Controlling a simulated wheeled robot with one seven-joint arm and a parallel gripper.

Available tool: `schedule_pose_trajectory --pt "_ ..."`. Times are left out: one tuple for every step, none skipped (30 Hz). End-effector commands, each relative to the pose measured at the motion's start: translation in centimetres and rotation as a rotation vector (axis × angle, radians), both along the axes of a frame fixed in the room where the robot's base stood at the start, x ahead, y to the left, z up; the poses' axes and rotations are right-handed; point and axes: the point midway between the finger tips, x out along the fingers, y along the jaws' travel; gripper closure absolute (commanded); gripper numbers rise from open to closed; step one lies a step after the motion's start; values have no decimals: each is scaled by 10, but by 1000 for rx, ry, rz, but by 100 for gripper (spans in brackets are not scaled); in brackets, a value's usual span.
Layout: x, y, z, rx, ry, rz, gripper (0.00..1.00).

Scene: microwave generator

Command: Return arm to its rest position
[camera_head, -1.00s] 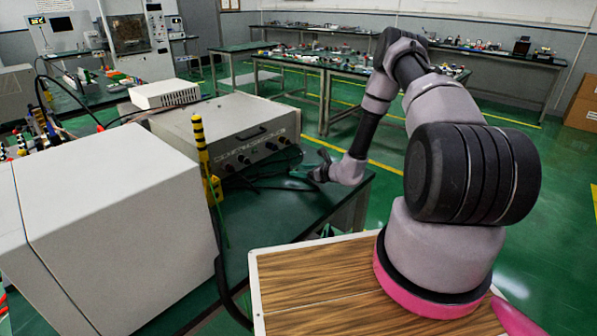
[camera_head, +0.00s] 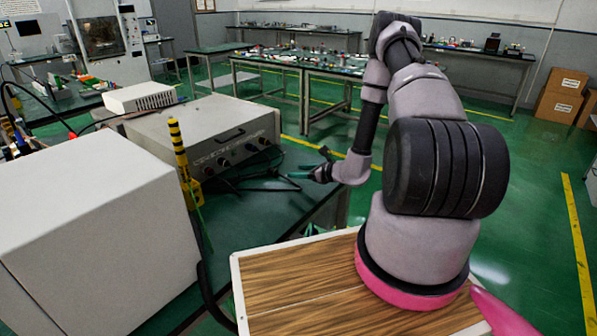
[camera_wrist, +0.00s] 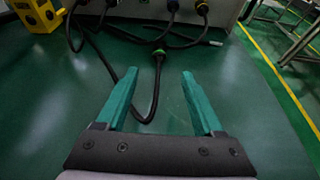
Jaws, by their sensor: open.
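My arm (camera_head: 425,100) rises from the wooden-topped base and reaches out over the green bench. My gripper (camera_head: 298,174) is near the bench's right end, in front of the grey generator box (camera_head: 215,140). In the wrist view my gripper (camera_wrist: 160,76) is open, with two teal fingers apart. The connector shows in line with the gap between the fingertips, and nothing is held.
A large white box (camera_head: 95,230) stands at the left. A yellow and black post (camera_head: 184,165) stands beside it on the green bench (camera_head: 255,212). Other benches (camera_head: 300,75) with parts stand behind. The green floor to the right is open, with cardboard boxes (camera_head: 562,95) at the back.

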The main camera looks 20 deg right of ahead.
Motion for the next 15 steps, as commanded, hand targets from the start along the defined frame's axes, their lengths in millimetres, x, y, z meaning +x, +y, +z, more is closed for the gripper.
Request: schedule_pose_trajectory --pt "0 0 1 -1 -2 3 31" --pt "1 1 4 -2 -5 8 31" --pt "2 3 9 -5 -12 21 31" --pt "3 5 15 -9 -20 36 31" --pt "4 7 23 -14 -31 53 31" --pt "6 12 37 -22 -48 86 31" --pt "7 16 49 -30 -63 116 31" --pt "7 20 62 -40 -79 149 31" --pt "7 27 81 -58 -102 198 31" --pt "6 32 96 -71 -119 235 31" --pt "4 38 110 -86 -138 276 31" --pt "1 45 129 -108 -160 330 31" --pt "-2 50 143 -123 -176 367 31" --pt "-6 55 156 -141 -191 406 31" --pt "-11 62 173 -167 -213 457 31"
